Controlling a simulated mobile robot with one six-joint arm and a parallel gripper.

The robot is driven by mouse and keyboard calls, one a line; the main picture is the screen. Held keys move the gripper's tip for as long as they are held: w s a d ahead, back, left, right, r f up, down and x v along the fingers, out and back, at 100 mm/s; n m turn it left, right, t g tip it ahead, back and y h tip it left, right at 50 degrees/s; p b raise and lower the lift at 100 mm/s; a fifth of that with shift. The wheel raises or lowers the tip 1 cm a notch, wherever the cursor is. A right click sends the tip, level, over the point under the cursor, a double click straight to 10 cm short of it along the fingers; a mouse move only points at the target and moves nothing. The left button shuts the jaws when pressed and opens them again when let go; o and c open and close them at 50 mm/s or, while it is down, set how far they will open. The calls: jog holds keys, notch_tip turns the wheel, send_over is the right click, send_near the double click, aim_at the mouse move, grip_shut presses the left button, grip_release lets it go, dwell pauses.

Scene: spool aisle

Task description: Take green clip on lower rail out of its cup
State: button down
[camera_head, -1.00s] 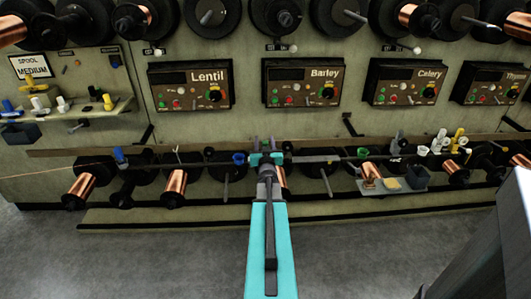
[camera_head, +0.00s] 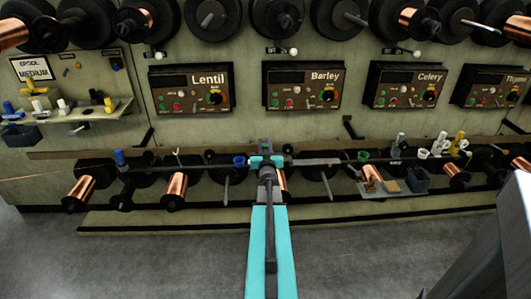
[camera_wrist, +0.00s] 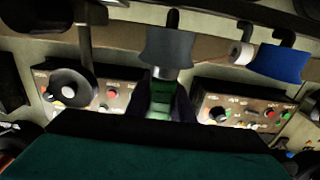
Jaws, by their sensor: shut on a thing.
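My gripper (camera_head: 266,152) is at the lower rail (camera_head: 205,161), in the middle of the head view. In the wrist view its two dark fingers (camera_wrist: 163,92) are shut on the green clip (camera_wrist: 160,104). The clip shows as a green body with a pale end towards a grey cup (camera_wrist: 168,46). I cannot tell whether that end is still inside the cup. In the head view a bit of the green clip (camera_head: 265,146) shows above my gripper. The grey cup is hard to make out there.
A blue cup (camera_head: 239,161) is just left of my gripper and shows in the wrist view (camera_wrist: 280,62). A green cup (camera_head: 363,155) is further right on the rail. Copper spools (camera_head: 175,190) hang below. Control boxes (camera_head: 302,86) are on the wall above.

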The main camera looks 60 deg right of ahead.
jog(key=shift+r, duration=0.1)
jog(key=s+a+r+p, duration=0.2)
jog(key=s+a+p, duration=0.2)
jog(key=s+p, duration=0.2)
jog(key=s+a+r+p, duration=0.2)
jog(key=s+a+p, duration=0.2)
jog(key=s+p, duration=0.2)
jog(key=shift+s+a+r+p, duration=0.35)
jog(key=shift+s+a, duration=0.05)
jog(key=shift+s, duration=0.15)
dwell(0.9)
